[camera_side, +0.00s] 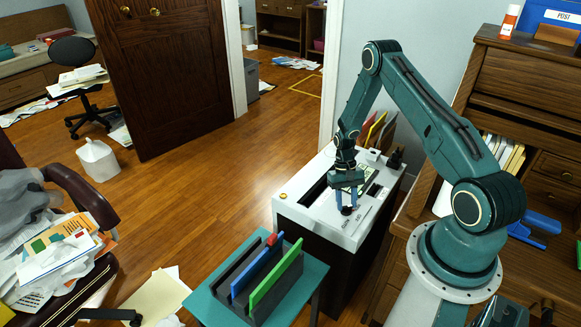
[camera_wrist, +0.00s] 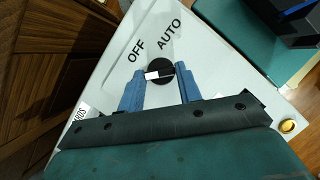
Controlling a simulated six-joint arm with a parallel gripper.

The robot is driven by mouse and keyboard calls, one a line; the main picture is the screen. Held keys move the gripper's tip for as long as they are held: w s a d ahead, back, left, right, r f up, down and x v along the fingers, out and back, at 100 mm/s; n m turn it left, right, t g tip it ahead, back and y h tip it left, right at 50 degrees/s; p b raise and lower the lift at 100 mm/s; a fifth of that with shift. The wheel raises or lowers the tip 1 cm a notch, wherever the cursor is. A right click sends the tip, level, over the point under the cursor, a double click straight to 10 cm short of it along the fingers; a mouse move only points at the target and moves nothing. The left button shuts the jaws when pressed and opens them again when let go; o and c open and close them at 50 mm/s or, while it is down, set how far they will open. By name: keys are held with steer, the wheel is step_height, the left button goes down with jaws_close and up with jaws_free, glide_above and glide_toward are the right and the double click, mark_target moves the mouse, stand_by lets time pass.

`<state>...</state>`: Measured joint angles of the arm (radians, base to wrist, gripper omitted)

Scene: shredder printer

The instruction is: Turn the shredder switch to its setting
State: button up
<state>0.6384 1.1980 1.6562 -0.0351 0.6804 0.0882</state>
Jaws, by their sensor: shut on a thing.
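The shredder (camera_side: 310,221) is a white-topped, dark-bodied box in the middle of the side view. Its switch is a round black knob (camera_wrist: 160,66) with a white mark, on the white top panel. In the wrist view the labels OFF (camera_wrist: 136,51) and AUTO (camera_wrist: 170,35) are printed beyond the knob. The white mark lies on the left part of the knob, below OFF. My gripper (camera_wrist: 160,76) points down with its blue fingers shut on the knob, one on each side. In the side view my gripper (camera_side: 348,205) is over the panel's front part, partly hiding the knob.
A teal table (camera_side: 203,300) with a dark rack of blue and green boards stands in front of the shredder. A gold button (camera_side: 283,196) is on the shredder's left corner. Wooden desk furniture (camera_side: 500,75) stands at right. Open floor lies to the left.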

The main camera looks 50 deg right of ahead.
steer(key=m+t, duration=0.1)
steer(key=m, duration=0.1)
steer(key=m+y, duration=0.1)
steer(key=m, duration=0.2)
steer(key=shift+s+d+t, duration=0.15)
steer(key=shift+t, duration=0.25)
steer(key=shift+s+d+m+t, duration=0.1)
steer(key=shift+m+t, duration=0.7)
steer(key=shift+m, duration=1.6)
steer(key=o, duration=1)
steer(key=shift+r, duration=0.1)
steer(key=v, duration=1.3)
steer(key=shift+d+r, duration=0.25)
steer(key=shift+d, duration=0.15)
